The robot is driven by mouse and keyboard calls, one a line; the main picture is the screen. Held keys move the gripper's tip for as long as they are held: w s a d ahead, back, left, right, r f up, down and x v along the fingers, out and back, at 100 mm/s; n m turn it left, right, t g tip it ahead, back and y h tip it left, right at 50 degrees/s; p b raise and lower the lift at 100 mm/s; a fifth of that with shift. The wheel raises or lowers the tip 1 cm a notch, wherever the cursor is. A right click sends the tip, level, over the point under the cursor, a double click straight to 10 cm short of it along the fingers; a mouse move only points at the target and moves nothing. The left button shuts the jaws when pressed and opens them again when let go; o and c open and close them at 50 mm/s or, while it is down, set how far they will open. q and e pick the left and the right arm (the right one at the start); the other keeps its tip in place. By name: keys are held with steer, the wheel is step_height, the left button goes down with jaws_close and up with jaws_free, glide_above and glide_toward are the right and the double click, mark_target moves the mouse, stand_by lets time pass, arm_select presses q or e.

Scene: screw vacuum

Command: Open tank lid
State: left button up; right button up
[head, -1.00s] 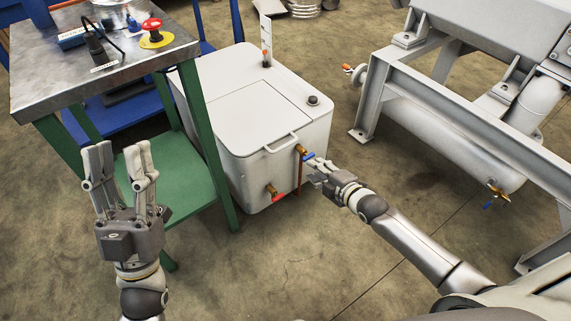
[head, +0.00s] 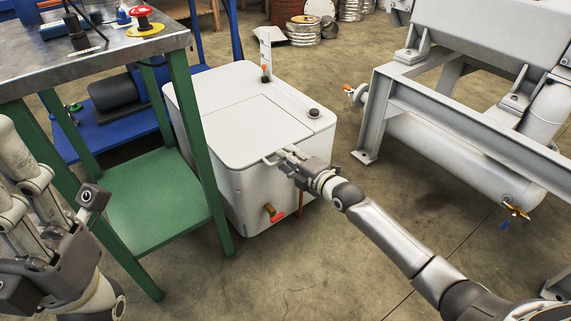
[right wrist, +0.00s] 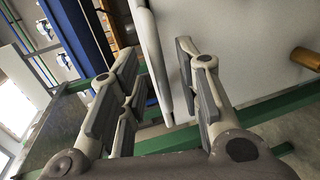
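The white tank (head: 205,180) stands on the floor at the middle, its flat lid (head: 250,128) lying level on top. The lid handle (head: 268,158) is a pale bar at the front edge, partly hidden by my right gripper (head: 284,157). In the right wrist view the handle (right wrist: 151,55) runs between the two spread fingers of the right gripper (right wrist: 155,60). The gripper is open around the bar; contact is unclear. My left gripper (head: 45,215) is at the lower left, away from the tank; its fingertips are partly cut off, so its opening is unclear.
A green-legged metal table (head: 110,45) stands close left of the tank, with a lower green shelf (head: 155,200). A red-handled valve (head: 272,213) sticks out of the tank front. A grey machine frame (head: 450,120) is at the right, with open floor between.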

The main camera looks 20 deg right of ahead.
steer(key=shift+x, duration=0.95)
jaws_close()
